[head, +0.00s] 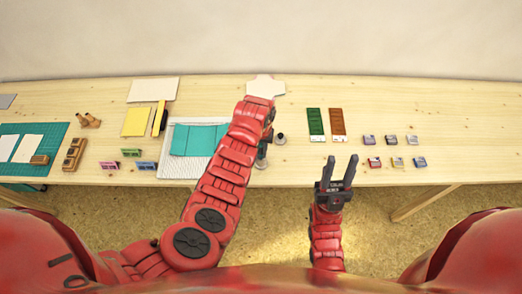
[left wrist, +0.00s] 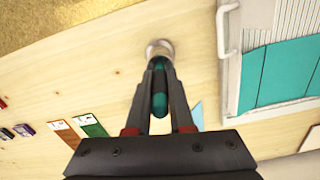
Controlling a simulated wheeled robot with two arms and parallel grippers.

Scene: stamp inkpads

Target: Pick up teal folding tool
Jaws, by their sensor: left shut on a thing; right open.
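The teal folding tool (left wrist: 159,88) shows as a dark teal, rounded bar between the fingers in the left wrist view. My left gripper (left wrist: 160,75) is shut on it. A pale round knob (left wrist: 159,48) shows just beyond the fingertips; I cannot tell whether it touches the tool. In the head view my left gripper (head: 266,145) is at the right side of the white tray, and my own arm mostly hides the tool.
The white tray (head: 166,165) holds teal sheets (head: 196,141). Green (head: 316,122) and brown (head: 338,122) cards lie right of centre, with several small inkpads (head: 394,139) beyond. A wooden block (head: 74,154) and cutting mat (head: 52,140) are at left. The far right table is clear.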

